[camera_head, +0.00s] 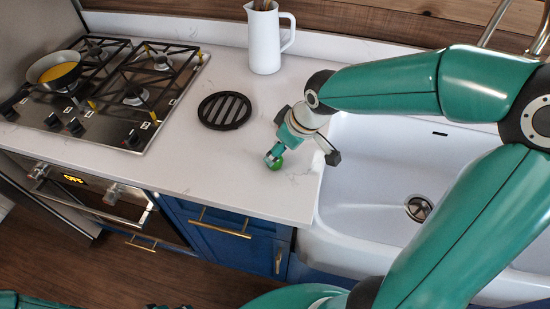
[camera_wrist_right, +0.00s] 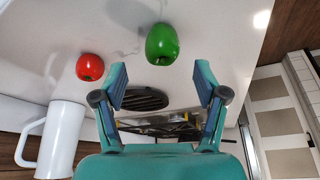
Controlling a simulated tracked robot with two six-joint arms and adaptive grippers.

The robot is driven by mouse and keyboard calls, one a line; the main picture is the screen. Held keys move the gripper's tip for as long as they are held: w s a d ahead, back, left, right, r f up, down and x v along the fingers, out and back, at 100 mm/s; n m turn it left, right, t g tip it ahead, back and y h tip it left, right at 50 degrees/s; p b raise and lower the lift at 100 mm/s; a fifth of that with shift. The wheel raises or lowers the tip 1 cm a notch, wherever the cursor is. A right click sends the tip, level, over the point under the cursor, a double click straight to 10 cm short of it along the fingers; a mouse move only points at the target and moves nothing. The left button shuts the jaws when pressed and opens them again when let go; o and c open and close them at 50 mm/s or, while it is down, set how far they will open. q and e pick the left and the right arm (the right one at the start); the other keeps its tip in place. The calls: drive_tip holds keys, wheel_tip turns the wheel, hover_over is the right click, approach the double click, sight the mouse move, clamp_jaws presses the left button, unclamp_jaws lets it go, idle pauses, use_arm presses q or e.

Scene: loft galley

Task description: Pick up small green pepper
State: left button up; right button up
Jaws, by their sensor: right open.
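The small green pepper (camera_head: 277,165) lies on the white counter left of the sink, partly hidden by my right gripper (camera_head: 273,156) in the head view. In the right wrist view the green pepper (camera_wrist_right: 162,45) shows whole, just beyond the fingertips and roughly centred between them. My right gripper (camera_wrist_right: 161,76) is open, with nothing between its fingers. I cannot tell whether a finger touches the pepper. My left gripper cannot be made out in the head view.
A red pepper or tomato (camera_wrist_right: 90,67) lies near the green pepper in the right wrist view. A black round trivet (camera_head: 225,110), a white pitcher (camera_head: 264,42) and a stove (camera_head: 130,95) with a pan (camera_head: 55,70) stand around. The sink (camera_head: 380,165) is at right.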

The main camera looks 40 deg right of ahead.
drive_tip(key=shift+p+x, duration=0.4)
drive_tip(key=shift+x, duration=2.25)
drive_tip(key=shift+s+a, duration=0.15)
drive_tip(key=c, duration=1.1)
